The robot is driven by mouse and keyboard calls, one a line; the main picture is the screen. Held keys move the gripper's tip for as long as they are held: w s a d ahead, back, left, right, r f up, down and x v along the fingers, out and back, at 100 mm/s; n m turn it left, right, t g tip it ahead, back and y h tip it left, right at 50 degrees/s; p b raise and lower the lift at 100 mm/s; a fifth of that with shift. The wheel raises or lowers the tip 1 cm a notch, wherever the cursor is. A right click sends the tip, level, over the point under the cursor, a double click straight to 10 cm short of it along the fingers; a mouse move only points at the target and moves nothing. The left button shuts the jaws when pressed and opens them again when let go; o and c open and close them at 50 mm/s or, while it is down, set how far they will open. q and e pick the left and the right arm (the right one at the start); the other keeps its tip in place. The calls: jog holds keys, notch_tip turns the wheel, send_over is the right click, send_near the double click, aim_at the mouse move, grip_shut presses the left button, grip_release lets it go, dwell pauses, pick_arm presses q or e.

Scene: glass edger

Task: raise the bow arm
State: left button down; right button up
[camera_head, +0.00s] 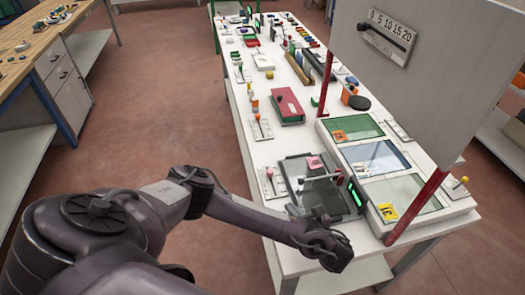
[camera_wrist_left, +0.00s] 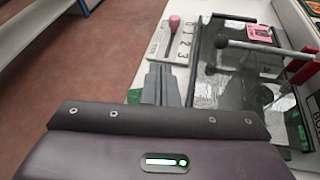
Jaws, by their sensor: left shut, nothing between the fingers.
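The dark machine (camera_head: 293,170) lies near the front of the white table; it also shows in the left wrist view (camera_wrist_left: 222,75). A light grey bar (camera_head: 319,179), which looks like the bow arm, lies low across its plate. In the left wrist view the bar (camera_wrist_left: 262,47) has a round near end and a red part (camera_wrist_left: 304,72) at right. A pink tag (camera_wrist_left: 259,33) lies by it. My left gripper (camera_head: 322,214) is at the machine's near edge, its hand partly hiding it. Its fingers (camera_wrist_left: 162,80) are together, empty, pointing toward a numbered plate. My right gripper is not in view.
The numbered plate with a pink-knobbed lever (camera_wrist_left: 174,22) stands left of the machine. Glass-topped panels (camera_head: 375,158) lie to the right. A red post (camera_head: 415,208) and grey upright board (camera_head: 390,90) rise there. A red box (camera_head: 287,106) sits farther back. Floor at left is clear.

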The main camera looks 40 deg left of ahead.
pick_arm(q)
jog(key=shift+n+g+y, duration=0.4)
jog(key=shift+y, duration=0.1)
jog(key=a, duration=0.5)
jog(key=shift+s+a, duration=0.25)
jog(key=shift+a, duration=0.1)
jog(key=shift+n+g+y, duration=0.3)
jog(key=shift+g+y, duration=0.1)
jog(key=a, duration=0.5)
jog(key=shift+s+a, duration=0.15)
jog(key=shift+s, duration=0.2)
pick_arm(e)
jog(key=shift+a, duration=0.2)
